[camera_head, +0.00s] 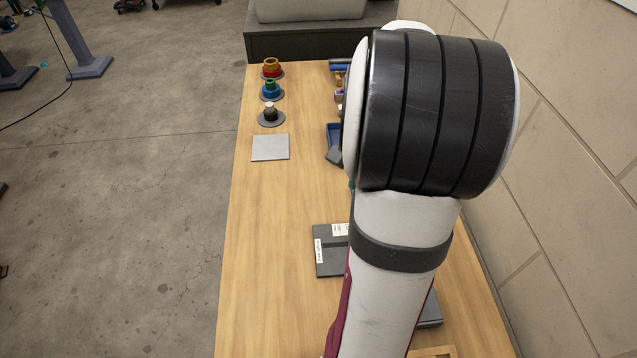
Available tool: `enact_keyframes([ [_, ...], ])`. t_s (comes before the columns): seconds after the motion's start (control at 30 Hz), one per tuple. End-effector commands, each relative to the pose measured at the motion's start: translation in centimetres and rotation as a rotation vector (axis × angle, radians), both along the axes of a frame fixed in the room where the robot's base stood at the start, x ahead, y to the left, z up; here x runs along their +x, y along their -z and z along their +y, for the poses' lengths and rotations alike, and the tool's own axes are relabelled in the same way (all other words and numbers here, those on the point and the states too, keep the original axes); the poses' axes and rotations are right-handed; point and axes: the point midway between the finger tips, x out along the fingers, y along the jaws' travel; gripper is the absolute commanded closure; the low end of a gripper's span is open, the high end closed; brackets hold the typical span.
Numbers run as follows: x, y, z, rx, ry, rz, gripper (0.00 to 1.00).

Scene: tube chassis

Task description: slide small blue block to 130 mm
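My arm fills the right middle of the head view and hides much of the table (262,245). My gripper is not in view. I cannot make out a small blue block or a 130 mm mark. A dark grey plate (326,264) with white labels lies partly behind my arm, and the writing is too small to read. A blue tray-like thing (333,132) shows just left of the arm's black joint, partly hidden.
Three short stacks of rings stand along the far left: red and yellow (272,69), blue and green (270,90), and dark with a pale top (270,113). A light grey square (270,148) lies below them. A wall (565,150) borders the right.

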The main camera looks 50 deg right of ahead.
Motion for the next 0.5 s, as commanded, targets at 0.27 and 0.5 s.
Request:
enact_keyframes([
  [0.27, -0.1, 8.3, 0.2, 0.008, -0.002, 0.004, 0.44],
  [0.5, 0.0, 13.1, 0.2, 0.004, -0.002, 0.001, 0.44],
])
